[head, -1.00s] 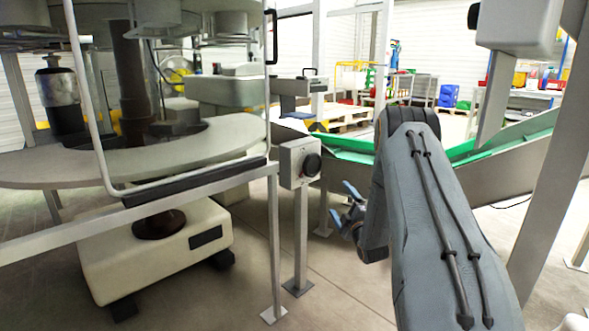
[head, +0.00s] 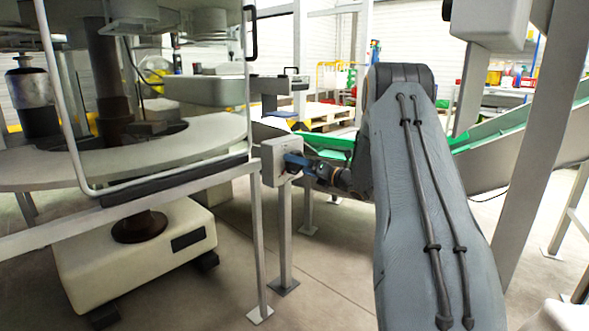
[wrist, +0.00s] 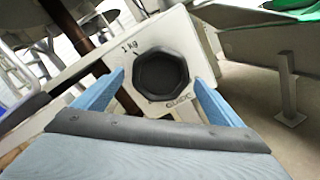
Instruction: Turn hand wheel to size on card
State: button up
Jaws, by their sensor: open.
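The black, many-sided hand wheel (wrist: 161,75) sits on the front of a light grey box (wrist: 194,48). The marking "1 kg" with a short line stands at the wheel's upper left, and a word that looks like "GUIDE" is below right. My gripper (wrist: 159,78) is open, its blue fingers one on each side of the wheel in the wrist view; I cannot tell whether they touch it. In the head view my gripper (head: 294,162) is at the face of the box (head: 268,164) and hides the wheel. I see no separate card.
The box stands on a grey post (head: 285,235) beside the machine's frame rail (head: 150,203) and a round grey table (head: 190,140). A green conveyor (head: 480,135) runs behind my arm. Another post (wrist: 289,90) shows at the right in the wrist view. Floor in front is clear.

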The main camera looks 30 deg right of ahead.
jog(key=shift+x, duration=0.85)
